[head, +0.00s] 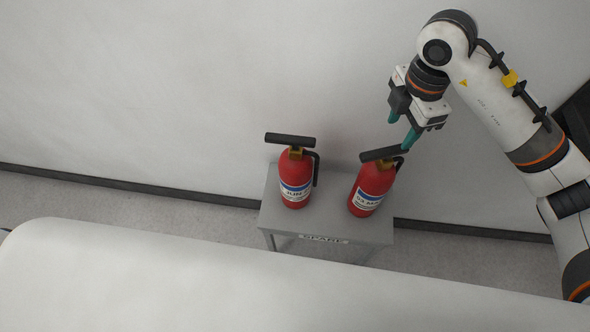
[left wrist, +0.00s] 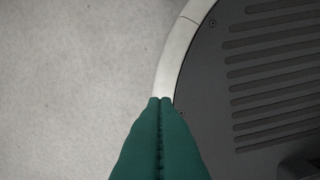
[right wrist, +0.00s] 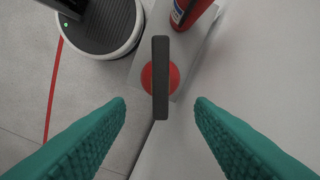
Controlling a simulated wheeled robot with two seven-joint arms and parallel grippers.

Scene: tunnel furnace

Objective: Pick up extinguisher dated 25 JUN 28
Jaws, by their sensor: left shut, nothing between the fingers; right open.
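Two red fire extinguishers with black handles stand on a small grey table (head: 328,229). The left extinguisher (head: 295,175) has a label on which JUN seems readable; its full date is too small to read. The right extinguisher (head: 372,185) has a label that seems to read MAR, also not fully clear. My right gripper (head: 402,128) is open and empty just above the right extinguisher's handle. In the right wrist view that black handle (right wrist: 160,60) lies between the two teal fingers, touching neither. My left gripper (left wrist: 160,100) is shut and empty, away from both extinguishers.
The table carries a SPARE sign (head: 324,239) on its front edge. A white wall (head: 150,90) rises close behind it. A large pale rounded surface (head: 200,280) lies in front. Grey floor (left wrist: 70,80) shows below my left gripper.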

